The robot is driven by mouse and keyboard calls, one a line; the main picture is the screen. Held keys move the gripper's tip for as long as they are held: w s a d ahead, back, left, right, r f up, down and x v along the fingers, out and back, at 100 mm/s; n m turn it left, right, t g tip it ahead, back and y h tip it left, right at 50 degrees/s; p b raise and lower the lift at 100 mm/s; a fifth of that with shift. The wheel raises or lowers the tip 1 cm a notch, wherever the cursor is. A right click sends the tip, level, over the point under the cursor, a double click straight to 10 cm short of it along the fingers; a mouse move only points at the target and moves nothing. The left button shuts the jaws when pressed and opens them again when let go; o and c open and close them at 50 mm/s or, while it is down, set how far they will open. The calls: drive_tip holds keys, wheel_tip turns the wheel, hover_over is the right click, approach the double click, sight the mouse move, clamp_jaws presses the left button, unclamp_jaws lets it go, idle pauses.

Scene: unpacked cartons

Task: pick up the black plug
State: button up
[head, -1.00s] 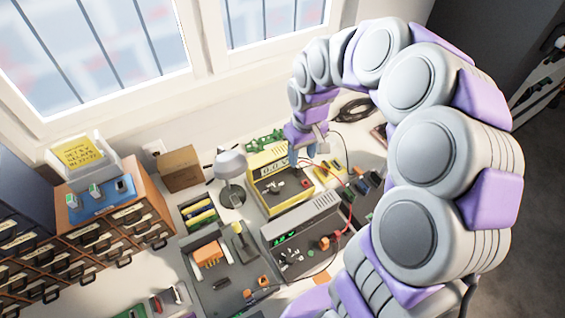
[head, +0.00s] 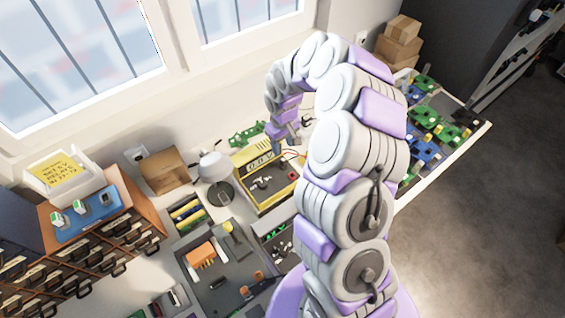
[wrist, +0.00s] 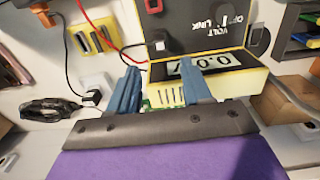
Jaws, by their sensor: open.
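A small black plug (wrist: 92,98) shows in the wrist view at a white wall socket (wrist: 97,84), with a black cable running from it. Whether it is fully seated in the socket I cannot tell. My gripper (wrist: 160,70) is open, with its two blue fingers apart and no object seen held between them. The plug lies just left of the left finger, apart from it in the picture. In the head view my gripper (head: 284,136) is beside the yellow meter, and the plug there is hidden behind my arm.
The yellow meter (wrist: 220,82) stands beyond the right finger. A coiled black cable (wrist: 48,109) lies at left, and a red wire (wrist: 105,40) crosses above. A cardboard box (head: 165,171) and a lamp (head: 215,168) stand left of the meter on the cluttered bench.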

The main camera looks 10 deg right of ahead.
sight(283, 159)
wheel_tip(283, 159, down, 3)
drive_tip(key=shift+d+f, duration=0.15)
drive_tip(key=shift+f, duration=0.05)
drive_tip(key=shift+a+f, duration=0.2)
drive_tip(key=shift+f, duration=0.05)
drive_tip(key=f, duration=0.3)
drive_tip(key=f+b, duration=0.1)
drive_tip(key=shift+s+f, duration=0.15)
drive_tip(key=shift+s, duration=0.1)
drive_tip(key=shift+d+f, duration=0.15)
drive_tip(key=shift+f, duration=0.1)
clamp_jaws()
